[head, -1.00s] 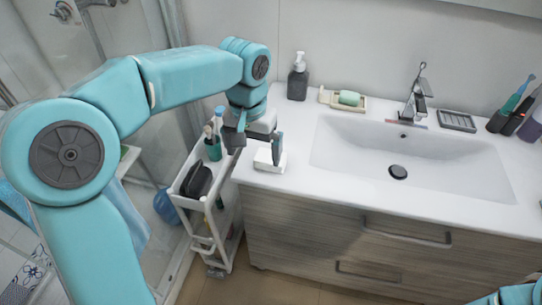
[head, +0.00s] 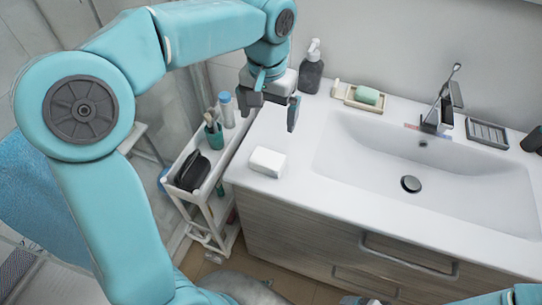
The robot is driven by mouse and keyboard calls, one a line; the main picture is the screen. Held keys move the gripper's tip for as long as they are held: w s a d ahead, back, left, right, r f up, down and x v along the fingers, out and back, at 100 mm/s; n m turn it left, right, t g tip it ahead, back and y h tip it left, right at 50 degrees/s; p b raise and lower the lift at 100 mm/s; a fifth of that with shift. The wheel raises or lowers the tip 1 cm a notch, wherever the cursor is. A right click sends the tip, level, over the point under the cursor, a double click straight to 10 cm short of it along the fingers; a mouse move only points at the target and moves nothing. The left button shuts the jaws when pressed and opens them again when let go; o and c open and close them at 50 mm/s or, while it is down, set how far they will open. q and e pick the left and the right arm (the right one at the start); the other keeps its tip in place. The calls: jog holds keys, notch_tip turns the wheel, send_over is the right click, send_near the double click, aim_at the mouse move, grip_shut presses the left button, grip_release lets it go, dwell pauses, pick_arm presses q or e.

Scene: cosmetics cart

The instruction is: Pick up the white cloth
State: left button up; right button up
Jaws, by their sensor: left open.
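The white cloth (head: 267,162) is a small, thick, folded block lying on the white countertop near its left front corner. My left gripper (head: 271,112) is open and empty. Its two dark fingers hang above the counter, higher in the picture than the cloth and apart from it. The cloth is in full view. Only a piece of my right arm shows at the lower right edge, and its gripper is not seen.
A white cart (head: 186,141) with a black pouch (head: 192,172) and a toothbrush cup (head: 214,136) stands left of the counter. A soap bottle (head: 311,70) and soap dish (head: 364,98) stand behind. The sink (head: 400,160) is at right.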

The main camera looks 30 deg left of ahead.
pick_arm(q)
send_over(268, 158)
notch_tip(268, 158, down, 9)
jog(key=shift+w+a+f, duration=0.1)
jog(key=shift+w, duration=0.05)
jog(key=shift+f, duration=0.4)
notch_tip(268, 158, down, 5)
jog(key=shift+f, duration=0.1)
jog(key=c, duration=0.7)
